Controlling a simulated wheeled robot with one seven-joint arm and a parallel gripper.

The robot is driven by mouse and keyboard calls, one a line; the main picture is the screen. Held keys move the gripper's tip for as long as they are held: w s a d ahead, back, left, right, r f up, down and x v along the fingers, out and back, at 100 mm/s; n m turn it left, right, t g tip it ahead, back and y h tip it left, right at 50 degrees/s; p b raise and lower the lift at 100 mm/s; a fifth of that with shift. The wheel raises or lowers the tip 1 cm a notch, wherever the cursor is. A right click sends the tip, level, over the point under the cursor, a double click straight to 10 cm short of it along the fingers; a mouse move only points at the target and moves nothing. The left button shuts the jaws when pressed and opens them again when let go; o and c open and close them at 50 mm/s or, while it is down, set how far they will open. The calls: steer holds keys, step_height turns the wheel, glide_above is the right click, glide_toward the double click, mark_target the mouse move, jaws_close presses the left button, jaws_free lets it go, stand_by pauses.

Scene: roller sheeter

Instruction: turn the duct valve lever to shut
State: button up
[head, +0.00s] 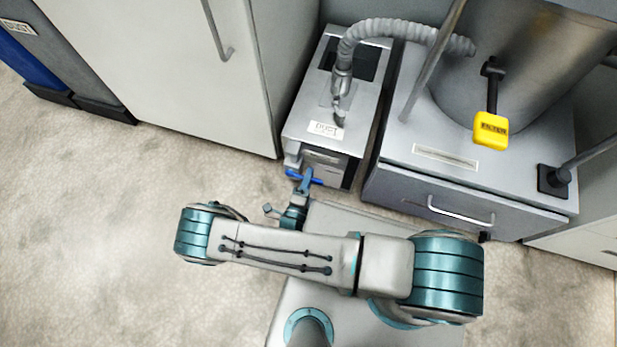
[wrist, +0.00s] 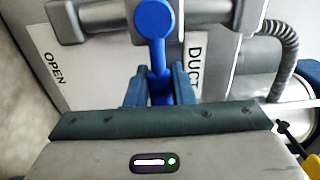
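The duct valve lever is blue. In the wrist view the blue lever (wrist: 153,20) has a round hub at the top and runs down between my fingers. My gripper (wrist: 160,88) has one dark blue finger on each side of it, close in, with no clear gap, so it looks shut on the lever. In the head view the blue lever (head: 305,178) shows at the front of the small duct unit, with my gripper (head: 300,190) at it. An OPEN label (wrist: 54,68) is left of the lever and a DUCT label (wrist: 194,65) right of it. The finger pads are hidden.
The grey duct unit (head: 303,112) carries a ribbed hose (head: 390,28). A drawer cabinet (head: 395,190) with a metal vessel and a yellow tag (head: 490,130) stands to its right. A tall pale cabinet (head: 165,60) stands left. The floor at left is clear.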

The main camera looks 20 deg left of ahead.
steer(key=o, duration=0.3)
steer(key=shift+o, duration=0.2)
steer(key=s+p, duration=0.3)
steer(key=s, duration=1.1)
